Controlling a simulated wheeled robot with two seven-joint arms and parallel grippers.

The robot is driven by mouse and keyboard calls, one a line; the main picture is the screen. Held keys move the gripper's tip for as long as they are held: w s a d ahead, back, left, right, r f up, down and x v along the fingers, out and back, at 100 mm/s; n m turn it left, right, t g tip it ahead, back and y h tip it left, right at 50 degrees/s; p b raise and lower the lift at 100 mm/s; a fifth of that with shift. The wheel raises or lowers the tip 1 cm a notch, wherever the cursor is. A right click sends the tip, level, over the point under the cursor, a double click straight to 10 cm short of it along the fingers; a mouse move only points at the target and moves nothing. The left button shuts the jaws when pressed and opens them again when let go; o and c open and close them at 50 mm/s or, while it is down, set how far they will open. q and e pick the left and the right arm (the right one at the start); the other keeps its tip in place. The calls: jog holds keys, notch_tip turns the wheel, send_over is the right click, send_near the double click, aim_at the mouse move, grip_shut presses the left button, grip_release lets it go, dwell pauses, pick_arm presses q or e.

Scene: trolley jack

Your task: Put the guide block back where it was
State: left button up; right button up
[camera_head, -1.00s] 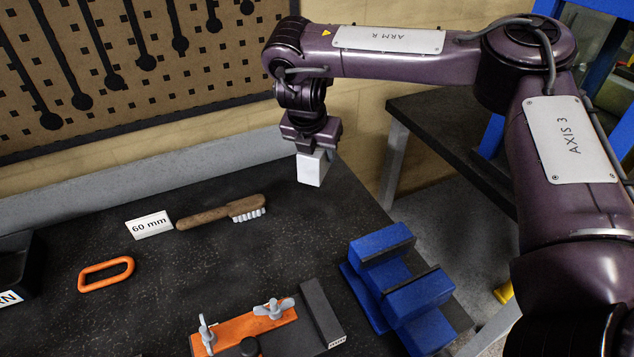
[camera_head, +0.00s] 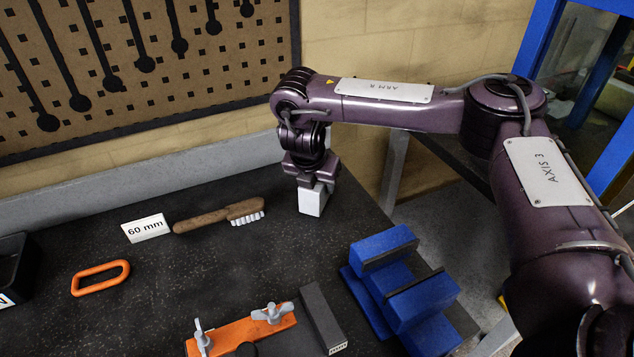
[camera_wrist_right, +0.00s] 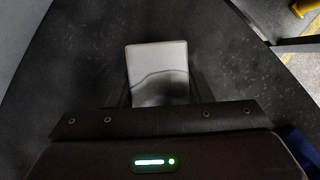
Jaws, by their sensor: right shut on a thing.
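A pale grey block (camera_head: 312,201), which I take to be the guide block, is held upright in my right gripper (camera_head: 311,182). The gripper points down at the back right of the dark bench and is shut on the block's upper part. The block's lower end is at or just above the bench top; I cannot tell if it touches. In the right wrist view the block (camera_wrist_right: 157,66) sits between the fingers, its near part shaded. My left gripper is not in view.
A wooden brush (camera_head: 215,216) and a "60 mm" card (camera_head: 146,228) lie left of the block. A blue vise-like fixture (camera_head: 385,249), a dark bar (camera_head: 322,315) and an orange clamp bar (camera_head: 240,333) are in front. An orange ring (camera_head: 101,266) lies at left.

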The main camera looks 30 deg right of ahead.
jog(key=o, duration=1.3)
jog(key=p+v, duration=0.2)
jog(key=v, duration=1)
jog(key=shift+p, duration=0.3)
jog(key=shift+r, duration=0.1)
